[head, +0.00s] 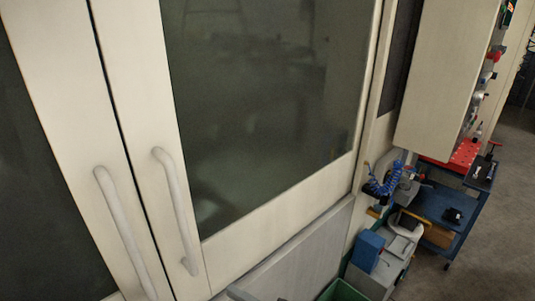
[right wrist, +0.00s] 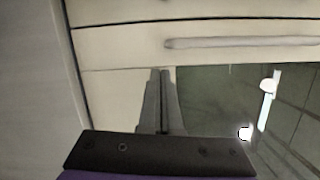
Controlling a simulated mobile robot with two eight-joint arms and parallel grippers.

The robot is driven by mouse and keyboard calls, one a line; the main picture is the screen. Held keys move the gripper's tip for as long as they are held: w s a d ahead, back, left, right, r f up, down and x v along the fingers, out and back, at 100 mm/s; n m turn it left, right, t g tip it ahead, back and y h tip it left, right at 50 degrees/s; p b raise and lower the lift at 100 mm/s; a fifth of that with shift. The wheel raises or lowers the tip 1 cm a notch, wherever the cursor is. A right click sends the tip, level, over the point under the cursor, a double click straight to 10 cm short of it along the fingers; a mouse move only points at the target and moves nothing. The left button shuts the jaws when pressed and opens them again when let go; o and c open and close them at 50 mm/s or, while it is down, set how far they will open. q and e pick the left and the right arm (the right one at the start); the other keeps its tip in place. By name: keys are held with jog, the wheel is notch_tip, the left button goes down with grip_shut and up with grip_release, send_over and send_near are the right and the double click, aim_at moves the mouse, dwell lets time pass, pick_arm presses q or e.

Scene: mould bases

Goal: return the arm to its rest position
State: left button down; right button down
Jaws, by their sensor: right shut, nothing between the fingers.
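My right gripper (right wrist: 160,72) shows in the right wrist view with its two dark fingers together and nothing between them. It points toward the pale machine front and looks apart from the handle, though the gap is hard to judge. In the head view a small grey piece at the bottom edge may be part of this gripper; I cannot tell. My left gripper is in neither view.
A cream machine door (head: 270,100) with a dark window fills the head view. Two pale handles, a left one (head: 122,225) and a right one (head: 177,210), stick out beside the door seam. A blue cart (head: 445,210) and a blue box (head: 367,250) stand at right; grey floor is open beyond.

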jog(key=s+d+f+n+g+h+p, duration=0.1)
jog(key=s+d+f+n+h, duration=0.1)
jog(key=d+h, duration=0.3)
jog(key=s+d+f+n+g+h+p, duration=0.1)
jog(key=s+d+f+n+h, duration=0.2)
jog(key=d, duration=0.8)
jog(key=s+d+f+n+g+h+p, duration=0.1)
jog(key=s+d+f+n+h, duration=0.1)
jog(key=s+d+f+h, duration=0.3)
jog(key=d+f+h, duration=0.1)
jog(key=d+h, duration=0.1)
jog(key=d, duration=0.2)
jog(key=shift+s+f+n+g, duration=0.15)
jog(key=shift+f+n+g, duration=0.05)
jog(key=shift+n+g, duration=0.2)
jog(key=shift+d, duration=0.15)
